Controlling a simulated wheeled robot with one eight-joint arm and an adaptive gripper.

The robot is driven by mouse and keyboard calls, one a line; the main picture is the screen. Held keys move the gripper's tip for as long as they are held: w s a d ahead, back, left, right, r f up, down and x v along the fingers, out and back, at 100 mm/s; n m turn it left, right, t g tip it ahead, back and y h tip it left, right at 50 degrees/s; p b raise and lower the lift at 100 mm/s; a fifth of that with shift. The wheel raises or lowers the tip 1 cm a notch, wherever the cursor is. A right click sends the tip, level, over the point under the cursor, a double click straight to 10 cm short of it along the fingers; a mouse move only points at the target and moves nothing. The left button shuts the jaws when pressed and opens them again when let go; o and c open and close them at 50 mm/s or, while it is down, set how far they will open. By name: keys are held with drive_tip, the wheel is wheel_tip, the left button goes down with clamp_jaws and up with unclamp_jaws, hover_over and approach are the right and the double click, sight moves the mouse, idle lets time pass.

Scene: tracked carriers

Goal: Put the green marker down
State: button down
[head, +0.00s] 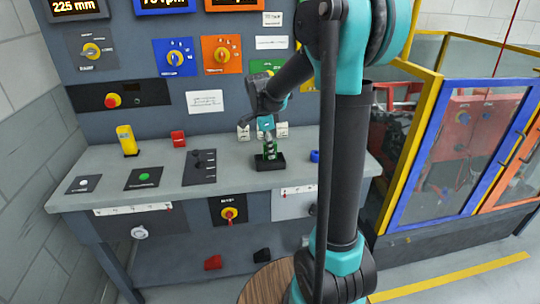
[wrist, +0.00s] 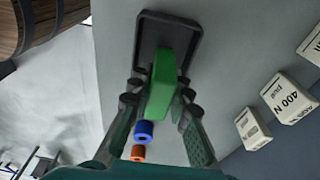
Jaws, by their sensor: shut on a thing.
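The green marker (wrist: 162,84) is a bright green block in the wrist view. My gripper (wrist: 159,98) is shut on it, one finger on each side. The marker is over a black shallow tray (wrist: 143,32) on the grey bench top. In the head view, the green marker (head: 270,149) shows small between my fingers, right at the black tray (head: 258,164). I cannot tell whether its lower end touches the tray floor. The fingers hide part of its sides.
A blue ring-like piece (wrist: 144,130) and an orange one (wrist: 138,152) are near the tray; the blue piece (head: 315,156) also shows in the head view. White blocks labelled 400 N (wrist: 288,98) stand nearby. A yellow block (head: 127,140) stands on the bench (head: 225,160) at left.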

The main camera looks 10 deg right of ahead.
drive_tip(key=shift+f, duration=1.05)
drive_tip(key=shift+f, duration=0.1)
drive_tip(key=c, duration=1.7)
unclamp_jaws()
drive_tip(key=r, duration=0.3)
drive_tip(key=a+r, duration=0.1)
drive_tip(key=r, duration=0.7)
drive_tip(key=shift+a, duration=0.3)
drive_tip(key=shift+r, duration=0.4)
drive_tip(key=s+d+f+n, duration=0.1)
drive_tip(key=s+f+n, duration=0.1)
drive_tip(key=s+f, duration=0.1)
drive_tip(key=s+d+f+n+t, duration=0.1)
drive_tip(key=s+f+n, duration=0.2)
drive_tip(key=s+d+f+n+y, duration=0.1)
drive_tip(key=s+f+n, duration=0.2)
drive_tip(key=s, duration=0.1)
drive_tip(key=shift+d+t, duration=0.35)
drive_tip(key=shift+t, duration=0.05)
drive_tip(key=s+d+f+n+t, duration=0.2)
drive_tip(key=s+f+n, duration=0.7)
drive_tip(key=s, duration=0.3)
drive_tip(key=shift+f+n+y, duration=0.3)
drive_tip(key=shift+n+y, duration=0.1)
drive_tip(key=shift+n, duration=0.1)
